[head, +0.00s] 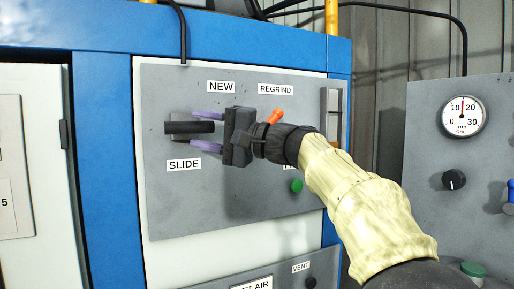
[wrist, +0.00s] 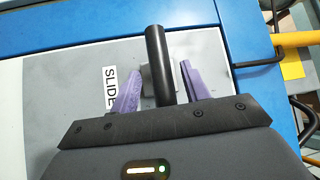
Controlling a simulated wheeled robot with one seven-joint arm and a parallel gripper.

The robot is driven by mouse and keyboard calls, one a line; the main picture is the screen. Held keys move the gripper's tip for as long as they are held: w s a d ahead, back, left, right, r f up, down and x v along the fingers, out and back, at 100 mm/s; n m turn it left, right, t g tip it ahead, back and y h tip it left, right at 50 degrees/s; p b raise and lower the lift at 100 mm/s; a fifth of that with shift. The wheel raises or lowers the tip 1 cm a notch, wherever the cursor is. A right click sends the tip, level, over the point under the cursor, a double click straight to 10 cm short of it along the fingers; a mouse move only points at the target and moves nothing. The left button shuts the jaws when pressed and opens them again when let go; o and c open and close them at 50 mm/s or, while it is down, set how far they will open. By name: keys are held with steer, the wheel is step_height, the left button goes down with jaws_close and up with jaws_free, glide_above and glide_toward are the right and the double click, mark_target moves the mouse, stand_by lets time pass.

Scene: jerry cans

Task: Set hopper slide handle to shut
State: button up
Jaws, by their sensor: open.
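The slide handle is a black bar (head: 188,127) on a grey mount, above the SLIDE label (head: 184,165) on the grey panel. My gripper (head: 207,131) is open, with one purple finger above the bar and one below it. In the wrist view the black bar (wrist: 158,62) stands between the two purple fingers (wrist: 158,88), with a visible gap to each. The bar's end nearest my palm is hidden behind the gripper body. My gripper covers part of the panel between the NEW and REGRIND labels.
A grey panel with a dial gauge (head: 463,117) and black knob (head: 454,180) stands at the right. A blue frame (head: 190,27) surrounds the panel.

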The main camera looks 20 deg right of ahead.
steer(key=b+v, duration=0.5)
steer(key=v, duration=0.9)
steer(key=shift+b, duration=0.4)
steer(key=shift+s, duration=0.1)
steer(key=w+a+f+m+h, duration=0.1)
steer(key=w+f+m+h, duration=0.2)
steer(key=f, duration=0.6)
steer(key=w+f+m+h, duration=0.1)
steer(key=w+f+h, duration=0.25)
steer(key=f, duration=0.55)
step_height(320, 180, down, 16)
steer(key=g+h, duration=0.3)
steer(key=s+f+n+g+h, duration=0.2)
steer(key=s+f+n+h, duration=0.1)
steer(key=s+f, duration=0.6)
steer(key=s+f+n+g+h, duration=0.3)
steer(key=s+f+n, duration=0.3)
steer(key=f, duration=1.1)
steer(key=s+h, duration=0.1)
steer(key=s, duration=0.3)
steer(key=shift+s+a+f, duration=0.2)
steer(key=shift+a+f, duration=0.1)
steer(key=shift+a, duration=0.1)
